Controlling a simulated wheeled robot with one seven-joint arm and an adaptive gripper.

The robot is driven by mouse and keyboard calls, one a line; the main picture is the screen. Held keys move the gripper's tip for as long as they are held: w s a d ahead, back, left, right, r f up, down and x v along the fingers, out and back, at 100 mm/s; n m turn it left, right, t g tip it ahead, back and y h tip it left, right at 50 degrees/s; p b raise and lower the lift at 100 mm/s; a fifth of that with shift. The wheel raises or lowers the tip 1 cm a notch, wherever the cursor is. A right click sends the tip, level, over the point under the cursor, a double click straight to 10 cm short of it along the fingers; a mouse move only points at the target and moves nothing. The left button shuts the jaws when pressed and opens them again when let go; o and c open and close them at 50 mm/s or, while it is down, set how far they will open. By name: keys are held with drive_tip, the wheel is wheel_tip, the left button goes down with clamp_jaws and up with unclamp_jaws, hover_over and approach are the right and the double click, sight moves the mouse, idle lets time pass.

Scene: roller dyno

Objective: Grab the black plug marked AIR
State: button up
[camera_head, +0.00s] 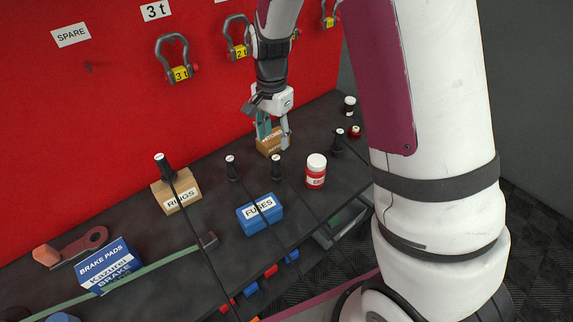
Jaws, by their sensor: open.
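Several black plugs with pale tops and thin black cords stand on the dark bench. One plug (161,167) stands at the brown RINGS box, one plug (232,170) is right of that box, one plug (276,168) is behind the blue FUSES box, and one plug (338,142) is farther right. The marks on their tops are too small to read, so I cannot tell which says AIR. My gripper (273,137) is open and points down at a small brown box (270,149) at the back. Whether its fingers touch that box is unclear.
The RINGS box (176,193), FUSES box (260,215) and a red white-capped jar (315,171) stand near the plugs. A blue brake pads box (107,266) is front left. Shackles (174,60) hang on the red wall behind. Cords cross the bench toward the front edge.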

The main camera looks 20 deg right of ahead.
sight(276, 167)
wheel_tip(276, 167, down, 8)
drive_tip(key=shift+d+f, duration=0.1)
drive_tip(key=shift+f, duration=0.1)
drive_tip(key=shift+w+d+f+p, duration=0.1)
drive_tip(key=shift+w+f+p, duration=0.1)
drive_tip(key=shift+f, duration=0.65)
drive_tip(key=shift+w+a+f+p, duration=0.1)
drive_tip(key=shift+f+p, duration=0.05)
drive_tip(key=shift+f, duration=0.75)
drive_tip(key=shift+w+d+f+p, duration=0.1)
drive_tip(key=shift+f+p, duration=0.1)
drive_tip(key=shift+f, duration=0.65)
clamp_jaws()
